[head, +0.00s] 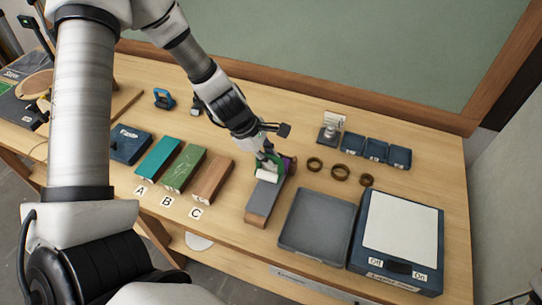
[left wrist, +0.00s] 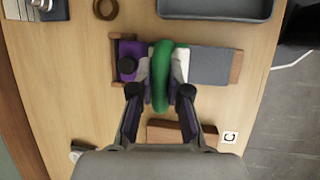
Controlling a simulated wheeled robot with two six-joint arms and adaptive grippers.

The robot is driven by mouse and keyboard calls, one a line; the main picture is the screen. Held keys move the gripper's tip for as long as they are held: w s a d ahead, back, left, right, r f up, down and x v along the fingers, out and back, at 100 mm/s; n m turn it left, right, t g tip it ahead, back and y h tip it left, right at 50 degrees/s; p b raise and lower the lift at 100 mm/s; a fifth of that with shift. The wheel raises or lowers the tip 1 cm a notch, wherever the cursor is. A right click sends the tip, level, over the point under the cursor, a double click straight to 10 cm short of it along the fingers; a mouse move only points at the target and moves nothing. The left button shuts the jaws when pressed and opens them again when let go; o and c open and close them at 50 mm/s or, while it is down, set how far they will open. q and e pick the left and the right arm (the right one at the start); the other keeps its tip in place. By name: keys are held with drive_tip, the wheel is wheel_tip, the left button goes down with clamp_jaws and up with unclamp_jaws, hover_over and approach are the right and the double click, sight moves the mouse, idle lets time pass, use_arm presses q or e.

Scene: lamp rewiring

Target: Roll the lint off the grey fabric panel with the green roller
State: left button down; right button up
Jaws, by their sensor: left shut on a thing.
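The grey fabric panel (head: 263,197) lies on a narrow wooden base in the middle of the table; it also shows in the left wrist view (left wrist: 210,66). The green roller (left wrist: 160,70), with a white roll (left wrist: 181,65) beside its green handle, is over the far part of the panel. My left gripper (left wrist: 160,92) is shut on the green handle from above. I cannot tell whether the white roll touches the fabric. I cannot make out any lint. A purple patch (left wrist: 128,48) shows at the base's far end. My right gripper is not in view.
A grey tray (head: 317,222) and a blue box with a white top (head: 402,228) stand to the right. Several brown rings (head: 340,173) lie behind the tray. Teal (head: 160,157), green (head: 185,168) and brown (head: 212,180) blocks stand left, by labels A, B and C.

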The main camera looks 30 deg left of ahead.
use_arm(q)
drive_tip(key=r, duration=0.1)
drive_tip(key=d+r+p, duration=0.1)
drive_tip(key=r+p, duration=0.1)
drive_tip(key=shift+w+d, duration=0.3)
drive_tip(key=shift+d, duration=0.1)
drive_tip(key=shift+r+p, duration=0.3)
drive_tip(key=shift+s+a, duration=0.1)
drive_tip(key=shift+a, duration=0.05)
drive_tip(key=shift+s+a, duration=0.1)
drive_tip(key=shift+a, duration=0.25)
drive_tip(key=shift+d, duration=0.3)
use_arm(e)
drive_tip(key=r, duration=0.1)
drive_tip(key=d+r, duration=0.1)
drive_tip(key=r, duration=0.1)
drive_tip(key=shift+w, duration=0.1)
use_arm(q)
drive_tip(key=shift+a, duration=0.1)
